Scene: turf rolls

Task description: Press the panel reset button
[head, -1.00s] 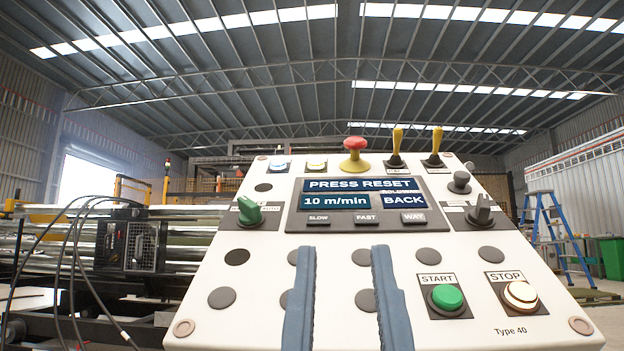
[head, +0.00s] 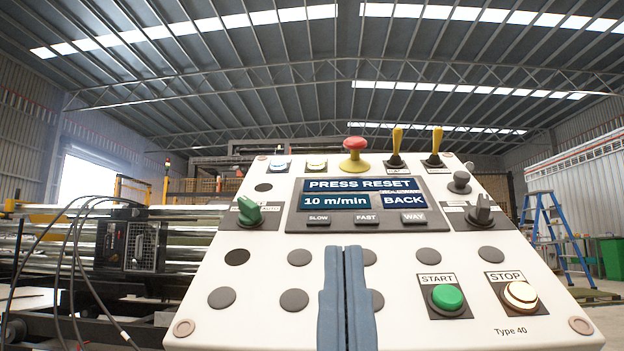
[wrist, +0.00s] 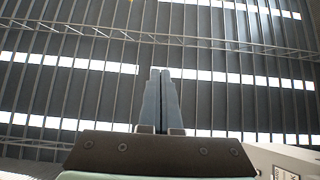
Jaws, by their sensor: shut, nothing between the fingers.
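The white control panel (head: 205,325) fills the lower middle of the head view. Its screen (head: 360,193) reads "PRESS RESET", "10 m/min" and "BACK". Two small lit buttons, one bluish (head: 280,164) and one pale yellow (head: 316,164), sit at its top left edge; their labels are too small to read, so I cannot tell which is reset. My gripper (head: 344,252) is shut and empty, in front of the panel's lower middle, below the screen. Its closed fingers hide part of the panel. The wrist view shows the shut fingers (wrist: 160,73) against the roof.
The panel also carries a red mushroom button (head: 355,143), two yellow-tipped levers (head: 397,140), a green selector (head: 249,211), a green START button (head: 447,297) and a lit STOP button (head: 520,296). Cables (head: 72,250) hang at left. A blue ladder (head: 548,235) stands far right.

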